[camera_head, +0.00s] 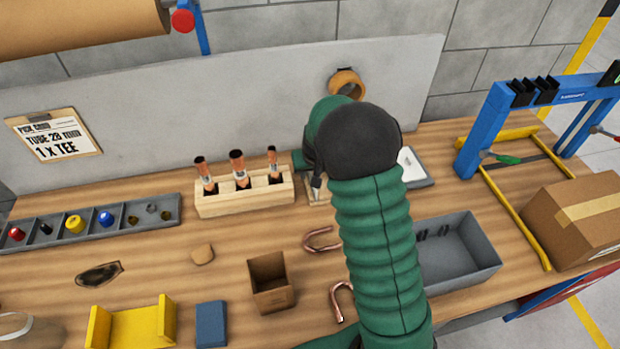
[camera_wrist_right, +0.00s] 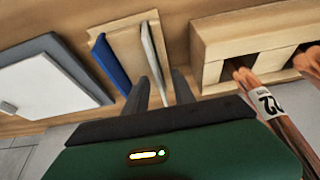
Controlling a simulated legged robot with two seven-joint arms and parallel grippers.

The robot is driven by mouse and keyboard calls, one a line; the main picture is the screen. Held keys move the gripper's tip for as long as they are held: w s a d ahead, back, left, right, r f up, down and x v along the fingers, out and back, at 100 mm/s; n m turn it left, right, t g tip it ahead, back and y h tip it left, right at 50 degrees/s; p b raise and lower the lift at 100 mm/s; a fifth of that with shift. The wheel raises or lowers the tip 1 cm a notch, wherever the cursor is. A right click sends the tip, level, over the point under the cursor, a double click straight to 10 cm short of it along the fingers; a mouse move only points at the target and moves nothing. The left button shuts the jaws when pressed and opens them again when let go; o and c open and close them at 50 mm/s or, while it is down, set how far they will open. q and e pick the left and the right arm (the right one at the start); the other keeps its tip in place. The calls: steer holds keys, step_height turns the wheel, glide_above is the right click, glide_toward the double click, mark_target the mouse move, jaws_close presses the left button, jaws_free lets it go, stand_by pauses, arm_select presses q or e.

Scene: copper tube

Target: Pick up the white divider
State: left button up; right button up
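The white divider (camera_wrist_right: 153,58) stands in a small wooden holder (camera_wrist_right: 124,42), beside a blue divider (camera_wrist_right: 109,63), in the right wrist view. My right gripper (camera_wrist_right: 160,80) has its two dark fingers apart, one on each side of the white divider's near end, with visible gaps between them. In the head view the right gripper (camera_head: 316,183) is small and dark above the wooden holder (camera_head: 318,199), mostly hidden by my green right arm. The white divider cannot be made out there. My left gripper is not in view.
A wooden block (camera_head: 245,200) with several copper tubes stands just left of the holder; it also shows in the wrist view (camera_wrist_right: 215,50). A grey tray with a white top (camera_head: 413,168) lies to the right. A grey bin (camera_head: 462,255) and cardboard box (camera_head: 575,220) stand further right.

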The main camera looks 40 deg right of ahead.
steer(key=shift+w+d+f, duration=0.15)
steer(key=shift+w+f, duration=0.05)
steer(key=shift+f, duration=0.05)
steer(key=shift+d, duration=0.2)
steer(key=shift+c, duration=0.3)
steer(key=shift+s, duration=0.1)
steer(key=c, duration=0.5)
steer(key=shift+a, duration=0.2)
jaws_close()
steer(key=shift+d+r, duration=0.1)
